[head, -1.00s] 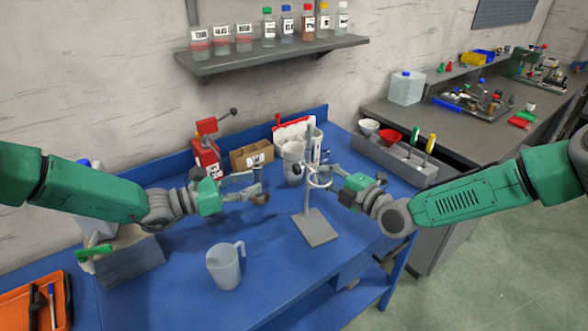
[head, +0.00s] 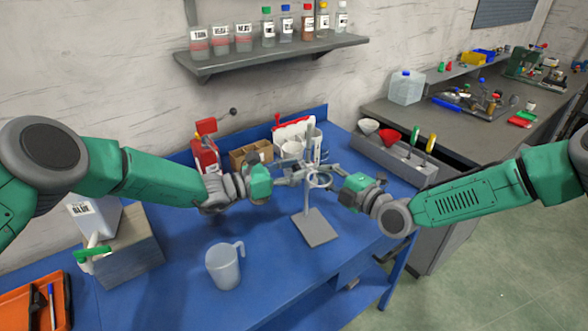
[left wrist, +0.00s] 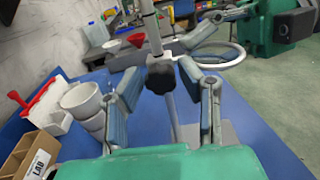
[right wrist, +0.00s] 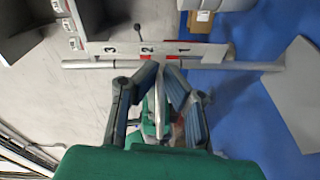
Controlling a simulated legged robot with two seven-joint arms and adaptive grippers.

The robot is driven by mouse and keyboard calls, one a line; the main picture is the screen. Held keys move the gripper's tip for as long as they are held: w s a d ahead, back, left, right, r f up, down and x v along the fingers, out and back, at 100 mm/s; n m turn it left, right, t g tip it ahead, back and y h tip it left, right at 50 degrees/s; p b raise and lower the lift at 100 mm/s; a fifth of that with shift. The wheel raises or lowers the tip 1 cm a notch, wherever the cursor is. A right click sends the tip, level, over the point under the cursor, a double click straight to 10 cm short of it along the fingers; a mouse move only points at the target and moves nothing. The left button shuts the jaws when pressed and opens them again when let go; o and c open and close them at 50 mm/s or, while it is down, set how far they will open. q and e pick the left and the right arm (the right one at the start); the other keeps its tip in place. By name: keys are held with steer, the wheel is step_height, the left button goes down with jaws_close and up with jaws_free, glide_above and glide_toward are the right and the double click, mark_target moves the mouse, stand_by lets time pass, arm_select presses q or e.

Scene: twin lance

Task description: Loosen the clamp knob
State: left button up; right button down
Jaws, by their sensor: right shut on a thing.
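A grey stand has a flat base (head: 315,228) on the blue table, with an upright rod (left wrist: 150,25). A ring clamp (head: 320,181) sits on the rod, its pale ring (left wrist: 236,58) at the right in the left wrist view. The black clamp knob (left wrist: 160,78) faces my left wrist camera. My left gripper (head: 288,174) is open, with the knob between its fingertips (left wrist: 163,68); firm contact cannot be told. My right gripper (head: 330,174) is shut on the ring clamp from the right; its fingertips (right wrist: 160,66) nearly meet beside the rod (right wrist: 100,64).
A grey caddy with funnels (head: 395,155) is at the right. The front table is mostly clear.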

arm_select(q)
steer(key=shift+a, duration=0.1)
jaws_close()
